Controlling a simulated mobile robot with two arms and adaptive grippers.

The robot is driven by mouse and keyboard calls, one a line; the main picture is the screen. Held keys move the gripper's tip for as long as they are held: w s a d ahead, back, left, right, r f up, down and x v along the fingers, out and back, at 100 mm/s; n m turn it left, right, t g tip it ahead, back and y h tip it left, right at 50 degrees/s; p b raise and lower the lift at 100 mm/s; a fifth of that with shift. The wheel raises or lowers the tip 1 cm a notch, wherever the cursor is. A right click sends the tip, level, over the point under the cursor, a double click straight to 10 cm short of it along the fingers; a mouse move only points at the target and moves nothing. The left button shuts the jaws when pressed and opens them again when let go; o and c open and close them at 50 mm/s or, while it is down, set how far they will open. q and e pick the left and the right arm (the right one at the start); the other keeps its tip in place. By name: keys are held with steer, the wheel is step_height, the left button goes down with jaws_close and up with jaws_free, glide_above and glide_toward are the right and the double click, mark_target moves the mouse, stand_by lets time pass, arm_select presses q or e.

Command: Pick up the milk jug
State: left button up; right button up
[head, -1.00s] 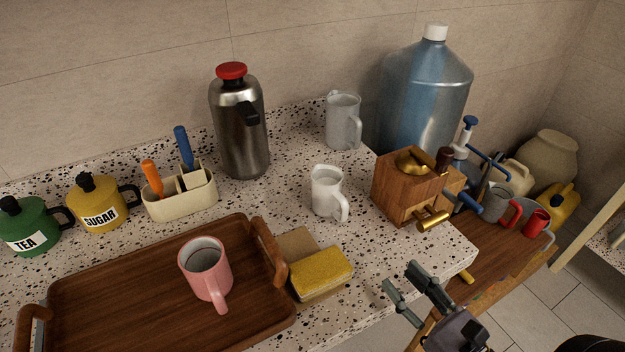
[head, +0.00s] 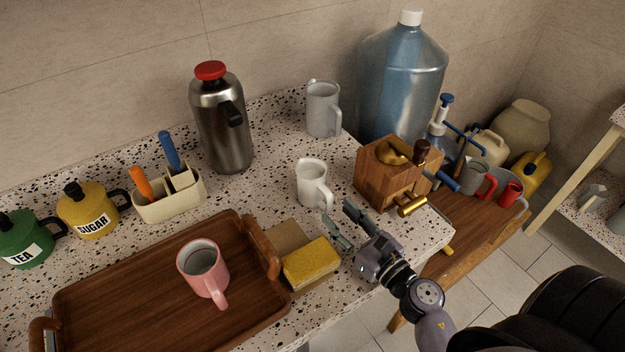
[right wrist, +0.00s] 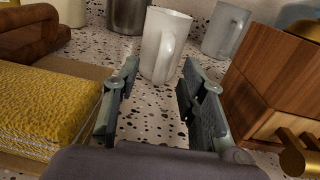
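A white milk jug (head: 309,184) stands upright on the speckled counter, its handle turned toward the front right. In the right wrist view the jug (right wrist: 160,38) stands straight ahead, between the lines of the fingers. My right gripper (head: 337,213) is open and empty, low over the counter just in front of the jug. In the wrist view its two fingertips (right wrist: 160,70) are spread apart, short of the jug's body. I cannot tell whether they touch it. A similar greyish-white jug (head: 322,110) stands farther back. My left gripper is not in view.
A wooden grinder (head: 378,178) stands close on the right. A yellow sponge (head: 312,263) lies to the left of my gripper, beside a wooden tray (head: 110,315) holding a pink mug (head: 203,271). A steel flask (head: 222,135) stands back left; a large blue bottle (head: 400,85) stands behind.

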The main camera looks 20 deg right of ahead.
mark_target(332, 203)
steer(key=shift+w+r, duration=0.1)
steer(key=shift+w, duration=0.25)
steer(key=w+p, duration=0.2)
steer(key=w, duration=0.1)
steer(key=shift+w+a+r, duration=0.1)
steer(key=shift+w+a, duration=0.1)
steer(key=shift+w, duration=0.1)
steer(key=shift+w+a+p, duration=0.1)
steer(key=shift+w+p, duration=0.2)
steer(key=shift+w, duration=0.25)
steer(key=shift+s, duration=0.1)
steer(key=shift+c, duration=0.5)
jaws_close()
